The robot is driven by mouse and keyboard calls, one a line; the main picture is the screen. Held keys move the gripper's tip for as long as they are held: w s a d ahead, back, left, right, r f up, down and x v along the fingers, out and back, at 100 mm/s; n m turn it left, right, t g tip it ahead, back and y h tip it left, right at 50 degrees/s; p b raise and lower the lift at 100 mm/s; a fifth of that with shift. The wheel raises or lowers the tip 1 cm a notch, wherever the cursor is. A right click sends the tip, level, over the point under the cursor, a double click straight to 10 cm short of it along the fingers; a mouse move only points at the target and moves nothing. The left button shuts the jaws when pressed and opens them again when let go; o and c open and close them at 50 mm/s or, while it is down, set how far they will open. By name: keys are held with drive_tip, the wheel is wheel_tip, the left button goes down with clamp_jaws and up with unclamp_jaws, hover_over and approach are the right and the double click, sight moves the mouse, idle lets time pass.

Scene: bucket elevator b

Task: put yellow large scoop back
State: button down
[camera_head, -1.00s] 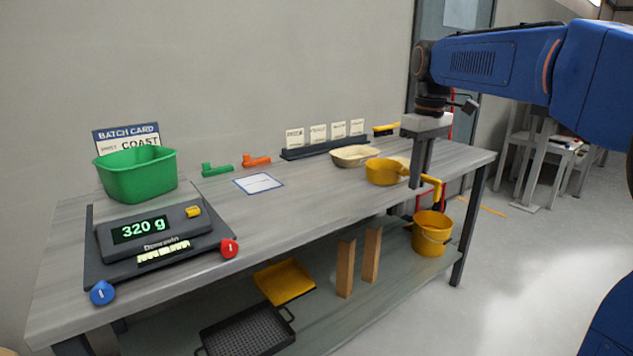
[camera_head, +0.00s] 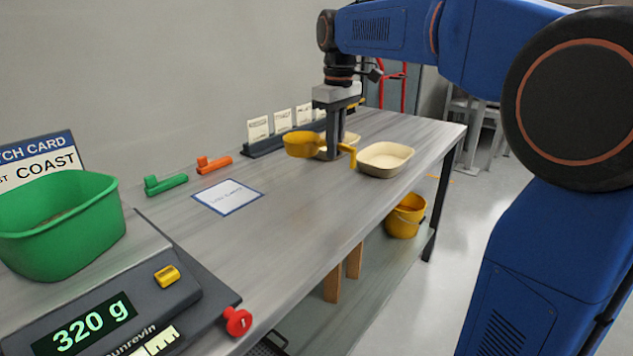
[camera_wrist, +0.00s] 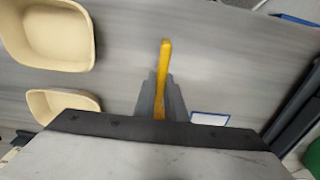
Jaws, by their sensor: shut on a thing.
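The yellow large scoop (camera_head: 302,145) is held above the bench toward its far half, its bowl to the left and its handle to the right of the fingers. My gripper (camera_head: 334,153) points down and is shut on the scoop's handle. In the wrist view the yellow handle (camera_wrist: 165,58) sticks out from between the grey fingers (camera_wrist: 160,98); the scoop's bowl is hidden there. A white card with a blue outline (camera_head: 228,196) lies flat on the bench, left of and nearer than the scoop.
Two cream trays (camera_head: 384,159) (camera_wrist: 62,103) stand near the gripper. Green (camera_head: 165,184) and orange (camera_head: 214,165) handled items lie along the back. A card rack (camera_head: 282,140) stands behind. The scale (camera_head: 110,318) bears a green tub (camera_head: 60,225).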

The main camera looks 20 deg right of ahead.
drive_tip(key=shift+f, duration=4.4)
drive_tip(key=shift+f, duration=0.1)
drive_tip(key=c, duration=1.8)
unclamp_jaws()
drive_tip(key=shift+s, duration=0.1)
drive_tip(key=r, duration=1.2)
drive_tip(key=shift+s+d+r, duration=0.1)
drive_tip(key=shift+s+d, duration=0.1)
drive_tip(key=shift+s+d+f+m+t, duration=0.75)
drive_tip(key=shift+s+f+m, duration=0.45)
drive_tip(key=shift+s+f, duration=3.2)
drive_tip(key=shift+s+d+f+m+t, duration=0.65)
drive_tip(key=shift+s+f+m, duration=0.55)
drive_tip(key=shift+s+f, duration=3.15)
drive_tip(key=shift+s+d+f+m+t, duration=1)
drive_tip(key=shift+s+f, duration=1.75)
drive_tip(key=shift+s, duration=3.25)
